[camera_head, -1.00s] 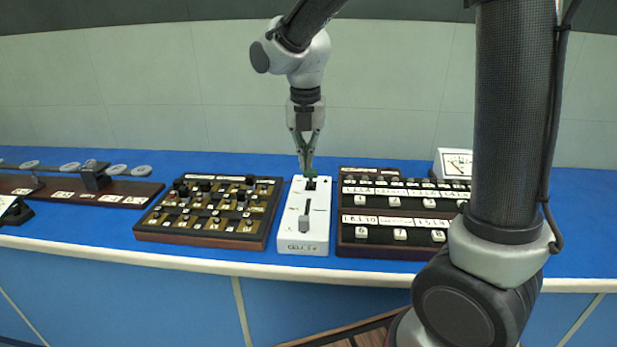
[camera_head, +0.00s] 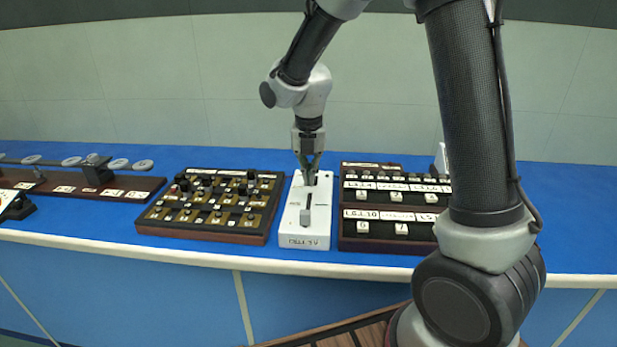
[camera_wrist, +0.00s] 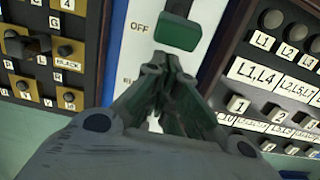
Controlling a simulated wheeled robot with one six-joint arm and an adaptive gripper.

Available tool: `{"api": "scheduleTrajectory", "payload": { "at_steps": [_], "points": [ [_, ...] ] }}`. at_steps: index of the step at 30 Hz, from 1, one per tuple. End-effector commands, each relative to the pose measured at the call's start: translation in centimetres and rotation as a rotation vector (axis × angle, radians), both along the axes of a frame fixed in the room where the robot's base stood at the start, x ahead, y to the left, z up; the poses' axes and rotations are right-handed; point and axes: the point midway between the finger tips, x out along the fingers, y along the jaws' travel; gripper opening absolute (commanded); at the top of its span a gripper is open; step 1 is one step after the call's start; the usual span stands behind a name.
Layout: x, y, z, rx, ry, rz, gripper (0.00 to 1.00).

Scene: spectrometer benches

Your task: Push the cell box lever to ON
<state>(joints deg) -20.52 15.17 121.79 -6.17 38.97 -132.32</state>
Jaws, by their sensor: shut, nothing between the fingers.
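The cell box (camera_head: 318,226) is a white, long block at the middle of the bench, with a dark slot along its top and a grey knob (camera_head: 305,217) near its front end. In the wrist view, a dark green block (camera_wrist: 178,32) stands on the white panel (camera_wrist: 134,55) beside the printed word OFF. My gripper (camera_head: 309,181) points down over the far end of the box. In the wrist view its fingers (camera_wrist: 168,68) are together and empty, just below the green block in the picture. I cannot tell whether they touch it.
A brown box with gold panels and black knobs (camera_head: 212,206) stands close on the left. A dark box with white labels and keys (camera_head: 385,229) stands close on the right. A wooden rail with discs (camera_head: 110,188) lies farther left. The blue bench behind is clear.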

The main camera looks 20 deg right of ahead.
Motion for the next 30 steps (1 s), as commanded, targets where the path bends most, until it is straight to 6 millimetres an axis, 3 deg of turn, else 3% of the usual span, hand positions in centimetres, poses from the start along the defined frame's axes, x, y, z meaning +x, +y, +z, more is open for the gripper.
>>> {"api": "scheduleTrajectory", "payload": {
  "at_steps": [30],
  "points": [
    [1.16,-0.5,0.91,0.0,0.0,0.0,0.0]
  ]
}}
